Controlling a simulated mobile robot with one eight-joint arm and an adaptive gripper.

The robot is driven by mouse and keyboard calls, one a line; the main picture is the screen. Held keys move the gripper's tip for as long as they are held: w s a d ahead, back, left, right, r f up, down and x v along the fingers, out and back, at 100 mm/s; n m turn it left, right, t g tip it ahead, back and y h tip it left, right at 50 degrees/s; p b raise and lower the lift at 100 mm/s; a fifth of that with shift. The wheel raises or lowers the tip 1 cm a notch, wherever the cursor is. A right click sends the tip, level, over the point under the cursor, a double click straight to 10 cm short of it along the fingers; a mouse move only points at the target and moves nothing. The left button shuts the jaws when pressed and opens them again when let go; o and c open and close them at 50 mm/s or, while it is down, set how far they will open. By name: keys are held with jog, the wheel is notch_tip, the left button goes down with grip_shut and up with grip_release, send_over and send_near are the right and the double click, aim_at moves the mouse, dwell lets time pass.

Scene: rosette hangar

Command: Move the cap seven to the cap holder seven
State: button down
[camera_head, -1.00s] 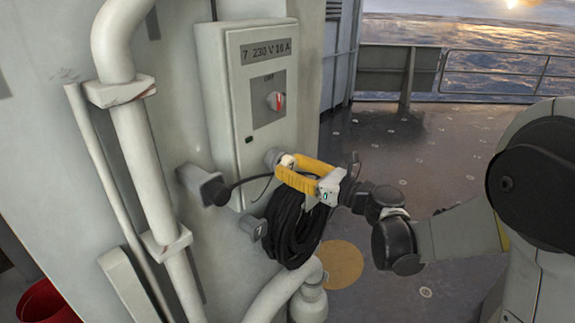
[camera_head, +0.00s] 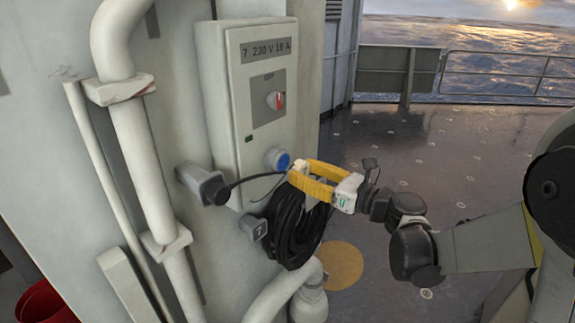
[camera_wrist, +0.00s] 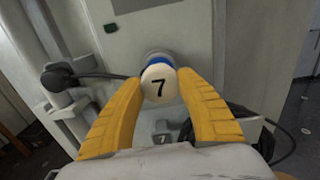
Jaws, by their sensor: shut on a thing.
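Cap seven (camera_wrist: 158,84) is a pale round cap with a black 7, held between the yellow fingertips in the wrist view. My gripper (camera_head: 298,170) is shut on it and stands just in front and right of the blue socket (camera_head: 277,160), apart from it. In the head view the fingers mostly hide the cap. Cap holder seven (camera_head: 260,229) is a small grey block marked 7 on the wall below the socket. It also shows in the wrist view (camera_wrist: 162,139), below the cap, with its face bare.
A grey switch box (camera_head: 268,65) labelled 7 230 V 16 A is above. A plug with a black cable (camera_head: 207,185) is at left. A coiled black cable (camera_head: 295,228) hangs close beside the holder and under my gripper. Pipes (camera_head: 140,160) run at left. Open deck lies right.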

jog(key=shift+v, duration=1)
